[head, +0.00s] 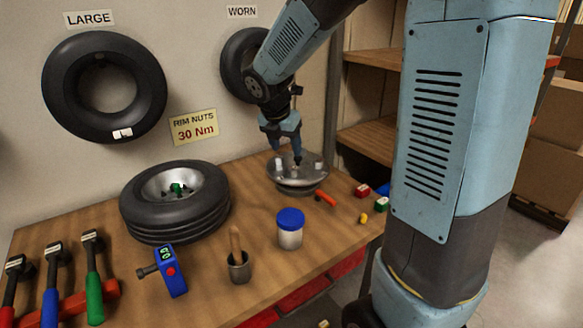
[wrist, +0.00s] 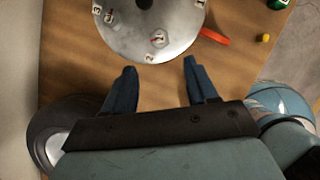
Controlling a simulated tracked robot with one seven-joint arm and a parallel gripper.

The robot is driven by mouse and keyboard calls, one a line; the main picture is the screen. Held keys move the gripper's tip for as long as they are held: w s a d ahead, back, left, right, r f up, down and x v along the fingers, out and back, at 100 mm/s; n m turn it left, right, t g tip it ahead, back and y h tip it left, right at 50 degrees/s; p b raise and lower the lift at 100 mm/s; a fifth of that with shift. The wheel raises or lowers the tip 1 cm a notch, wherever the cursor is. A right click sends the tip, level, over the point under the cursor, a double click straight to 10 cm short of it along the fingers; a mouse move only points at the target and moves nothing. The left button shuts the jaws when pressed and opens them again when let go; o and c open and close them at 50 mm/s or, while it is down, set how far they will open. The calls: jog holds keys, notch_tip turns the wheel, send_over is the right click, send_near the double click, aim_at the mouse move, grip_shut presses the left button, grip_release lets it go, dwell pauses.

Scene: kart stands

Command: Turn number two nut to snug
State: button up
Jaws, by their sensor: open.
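A round metal wheel plate (head: 313,180) lies flat on the bench, and its near part shows in the wrist view (wrist: 135,43). Several small nuts sit on it. A nut (wrist: 158,38) near the plate's lower edge has a printed 2 beside it. Another nut (wrist: 110,17) sits near a printed 3. My gripper (wrist: 160,66) is open and empty, its two fingers apart at the plate's edge in the wrist view. In the head view my gripper (head: 288,158) points down over the plate. How tight the nuts are cannot be told.
A blue torque tool (head: 172,272), a cup with a wooden handle (head: 239,265) and a blue-lidded jar (head: 290,232) stand in front. A mounted tire (head: 145,215) lies left. An orange-red tool (head: 325,200) and small red and green boxes lie right of the plate.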

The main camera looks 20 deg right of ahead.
aim_at(292, 169)
jog(key=x, duration=0.9)
jog(key=shift+w+d+f, duration=0.1)
jog(key=shift+f, duration=0.25)
jog(key=c, duration=1.1)
